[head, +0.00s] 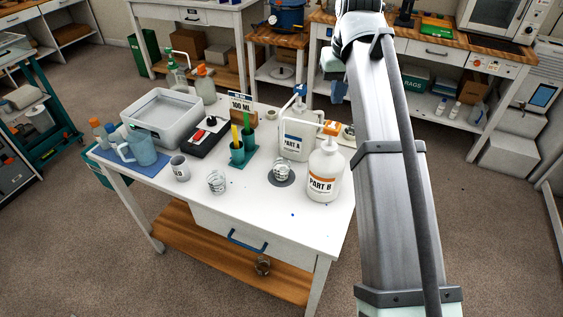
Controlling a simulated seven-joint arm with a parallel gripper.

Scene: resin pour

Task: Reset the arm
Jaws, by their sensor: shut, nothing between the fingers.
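My arm (390,170) rises through the right side of the head view, from the bottom edge to a joint at the top. It passes in front of the right end of the white workbench (225,205). A pale part of my arm shows just left of that joint. I cannot make out my gripper or its fingers. A white PART B pump bottle (324,172) stands upright near the bench's right edge, left of my arm in the picture. A PART A jug (294,138) stands behind it.
The bench's front strip is mostly clear.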

